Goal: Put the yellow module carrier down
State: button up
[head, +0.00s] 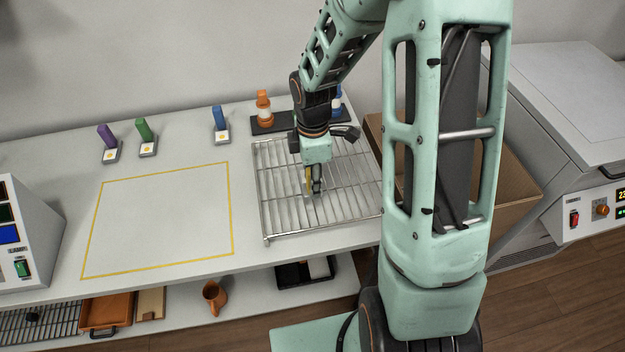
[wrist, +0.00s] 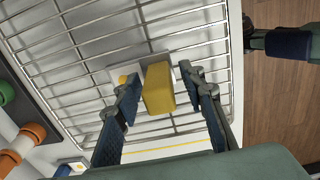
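The yellow module carrier (head: 308,180) is at the wire rack (head: 275,210), under my gripper (head: 314,184) in the head view. In the wrist view its yellow block (wrist: 158,88) rises from a pale base with a small yellow round spot, and the base appears to rest on the rack's wires. My gripper (wrist: 160,90) is open, with one finger on each side of the block. A narrow gap shows between the block and each finger. The carrier's underside is hidden.
Purple (head: 107,137), green (head: 145,132) and blue (head: 219,120) module carriers stand left of the rack. A yellow-outlined area (head: 160,220) on the table is empty. An orange-and-white bottle (head: 264,108) stands in a dark holder behind the rack. A cardboard box (head: 515,185) is at right.

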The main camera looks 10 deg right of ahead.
notch_tip(320, 180, up, 12)
jog(key=shift+s+f, duration=0.1)
jog(key=shift+f, duration=0.15)
dwell(0.5)
